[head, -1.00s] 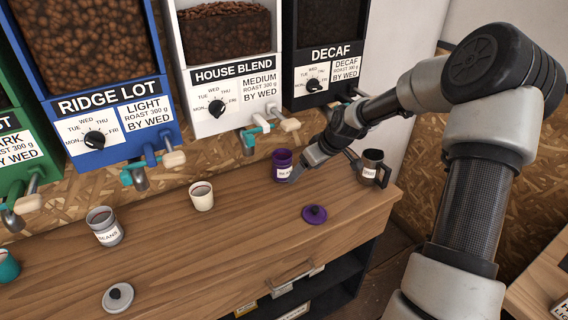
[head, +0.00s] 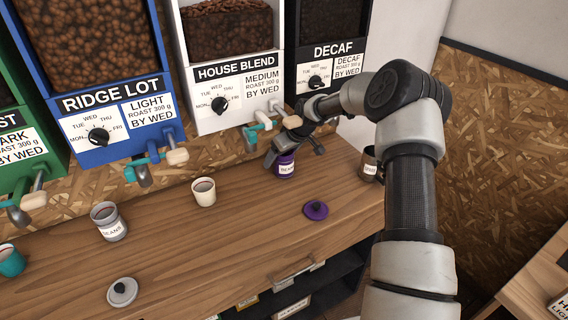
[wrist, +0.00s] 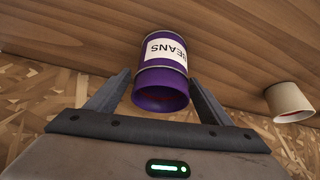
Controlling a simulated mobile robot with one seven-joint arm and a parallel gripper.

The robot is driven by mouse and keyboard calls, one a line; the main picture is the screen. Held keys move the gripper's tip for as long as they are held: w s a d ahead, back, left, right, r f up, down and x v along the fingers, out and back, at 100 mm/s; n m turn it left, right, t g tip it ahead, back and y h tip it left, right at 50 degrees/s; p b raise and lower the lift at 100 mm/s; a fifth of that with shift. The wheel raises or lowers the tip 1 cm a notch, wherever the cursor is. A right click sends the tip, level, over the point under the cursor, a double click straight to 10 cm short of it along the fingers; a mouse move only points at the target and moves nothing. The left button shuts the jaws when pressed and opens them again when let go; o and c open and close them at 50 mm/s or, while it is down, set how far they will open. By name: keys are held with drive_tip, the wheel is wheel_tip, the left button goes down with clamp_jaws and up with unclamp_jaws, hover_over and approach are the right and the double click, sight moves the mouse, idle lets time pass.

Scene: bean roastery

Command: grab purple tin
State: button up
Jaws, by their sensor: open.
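The purple tin (head: 285,167) stands upright on the wooden counter with its lid off and a white label. My gripper (head: 293,150) is at the tin, coming from above and behind it, and partly hides its top in the head view. In the wrist view the open fingers (wrist: 158,92) reach along both sides of the purple tin (wrist: 163,67), whose open mouth faces the palm. A gap shows between each finger and the tin. A purple lid (head: 315,210) lies flat on the counter in front of the tin.
A cream cup (head: 203,192) stands left of the tin and a dark metal mug (head: 370,166) right of it. A grey tin (head: 108,222), its lid (head: 122,292) and a teal cup (head: 10,261) are farther left. Dispenser taps (head: 262,132) hang close above my gripper.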

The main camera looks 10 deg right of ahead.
drive_tip(key=shift+w+a+f, duration=0.1)
drive_tip(key=shift+w+f, duration=0.05)
drive_tip(key=shift+f, duration=0.15)
drive_tip(key=c, duration=1.2)
drive_tip(key=shift+r, duration=0.1)
